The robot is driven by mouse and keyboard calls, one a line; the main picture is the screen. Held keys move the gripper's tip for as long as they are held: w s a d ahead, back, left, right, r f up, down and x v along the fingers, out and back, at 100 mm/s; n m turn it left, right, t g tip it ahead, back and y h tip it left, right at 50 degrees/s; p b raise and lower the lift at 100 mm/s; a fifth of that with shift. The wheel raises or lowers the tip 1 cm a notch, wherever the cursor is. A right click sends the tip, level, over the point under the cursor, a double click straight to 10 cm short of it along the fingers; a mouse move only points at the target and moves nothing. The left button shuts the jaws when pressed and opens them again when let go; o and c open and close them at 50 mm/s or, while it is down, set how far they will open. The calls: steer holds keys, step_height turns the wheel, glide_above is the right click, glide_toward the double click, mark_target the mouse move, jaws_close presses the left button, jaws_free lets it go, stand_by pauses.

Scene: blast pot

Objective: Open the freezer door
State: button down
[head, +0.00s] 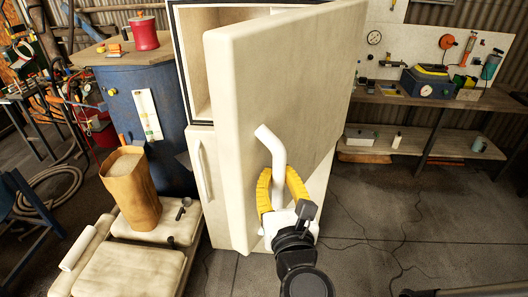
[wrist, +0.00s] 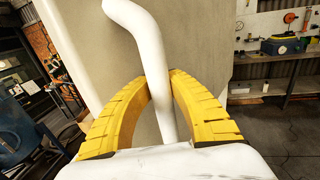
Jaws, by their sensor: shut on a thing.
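The cream freezer door (head: 275,110) stands partly open in the head view, swung out toward me. Its white bent handle (head: 277,160) runs down the door face. My gripper (head: 281,185), with yellow fingers, is shut around the lower part of this handle. In the wrist view the handle (wrist: 152,60) passes between the curved yellow fingertips (wrist: 160,85), close to the door face (wrist: 195,40). The freezer's open compartment (head: 196,65) shows behind the door's left edge and looks empty where visible. A second, lower door handle (head: 201,170) is on the cabinet below.
A paper sack (head: 130,190) stands on a cream cushioned surface (head: 130,270) at lower left. A workbench (head: 430,98) is at right, with clear floor before it.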

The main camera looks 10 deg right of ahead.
mark_target(279, 144)
steer(key=shift+s+d+f, duration=0.1)
steer(key=shift+s+d, duration=0.05)
steer(key=shift+s, duration=0.1)
steer(key=c, duration=1.6)
jaws_free()
steer(key=o, duration=0.4)
steer(key=shift+s+a, duration=0.35)
steer(key=shift+s, duration=0.05)
steer(key=shift+w+d, duration=0.25)
steer(key=shift+a+r, duration=0.1)
steer(key=shift+r, duration=0.4)
steer(key=shift+s+r, duration=0.1)
steer(key=shift+r, duration=4.55)
